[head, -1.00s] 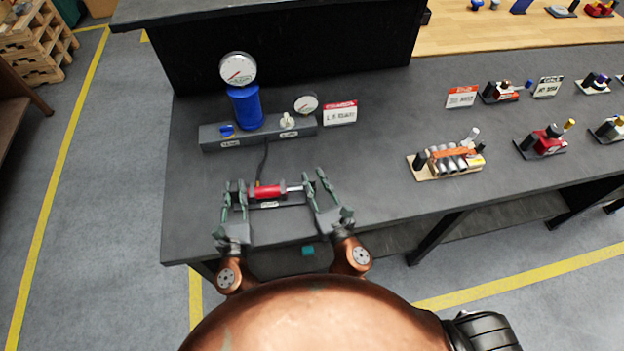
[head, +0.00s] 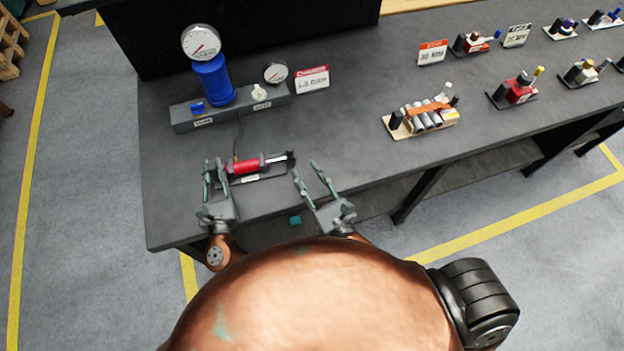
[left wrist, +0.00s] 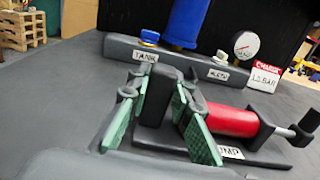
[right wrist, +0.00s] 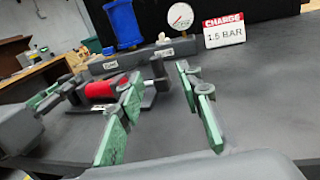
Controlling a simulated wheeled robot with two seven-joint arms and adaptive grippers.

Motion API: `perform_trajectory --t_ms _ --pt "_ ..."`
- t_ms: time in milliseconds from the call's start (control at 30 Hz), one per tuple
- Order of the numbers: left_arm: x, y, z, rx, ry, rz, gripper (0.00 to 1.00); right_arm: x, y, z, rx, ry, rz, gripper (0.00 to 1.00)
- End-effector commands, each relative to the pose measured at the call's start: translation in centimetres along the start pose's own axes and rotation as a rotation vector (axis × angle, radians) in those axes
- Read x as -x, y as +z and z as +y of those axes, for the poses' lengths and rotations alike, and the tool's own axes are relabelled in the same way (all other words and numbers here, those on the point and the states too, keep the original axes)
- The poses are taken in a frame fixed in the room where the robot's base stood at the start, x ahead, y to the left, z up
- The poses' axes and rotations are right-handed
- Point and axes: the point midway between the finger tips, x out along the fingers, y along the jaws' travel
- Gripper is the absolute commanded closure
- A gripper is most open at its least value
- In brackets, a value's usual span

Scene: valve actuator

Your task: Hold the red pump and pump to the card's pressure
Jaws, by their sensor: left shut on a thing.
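The red pump (head: 243,167) lies on its dark base on the table, rod and black handle (head: 290,159) pointing right. A short silver rod shows between body and handle in the left wrist view (left wrist: 265,131). My left gripper (head: 214,166) is shut on the black block (left wrist: 160,98) at the pump's left end. My right gripper (head: 305,168) is open and empty, just right of and nearer than the handle, apart from it. The card (right wrist: 224,31) reads CHARGE 1.5 BAR. The big gauge (head: 200,43) tops the blue tank (head: 213,80); its needle value is too small to read.
A grey manifold (head: 232,106) behind the pump carries the tank, a blue knob (head: 198,106), a pale knob (head: 259,92) and a small gauge (head: 276,72). A hose runs to the pump. A wooden board with cylinders (head: 424,117) stands right; the table between is clear.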

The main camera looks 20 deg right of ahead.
Motion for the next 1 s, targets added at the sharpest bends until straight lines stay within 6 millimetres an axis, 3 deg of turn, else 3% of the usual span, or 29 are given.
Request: perform_trajectory --t_ms 200,567,733,867,1000 --pt "0.0 -0.4 0.1 0.0 0.004 0.007 1.0 2.4 -0.1 -0.1 0.0 -0.001 0.001 0.67" --pt "0.0 -0.4 0.1 0.0 0.003 0.007 1.0 2.9 0.0 0.0 -0.001 0.0 0.0 0.67" --pt "0.0 -0.4 0.1 0.001 0.003 0.007 1.0 3.0 -0.1 -0.3 0.037 0.004 -0.001 0.78" --pt "0.0 -0.4 0.1 0.001 0.003 0.007 1.0 3.5 -0.5 -1.4 0.199 0.019 -0.008 0.86" --pt "0.0 -0.4 0.1 0.001 0.003 0.007 1.0 4.3 -0.8 -3.3 0.513 0.056 -0.031 0.96"
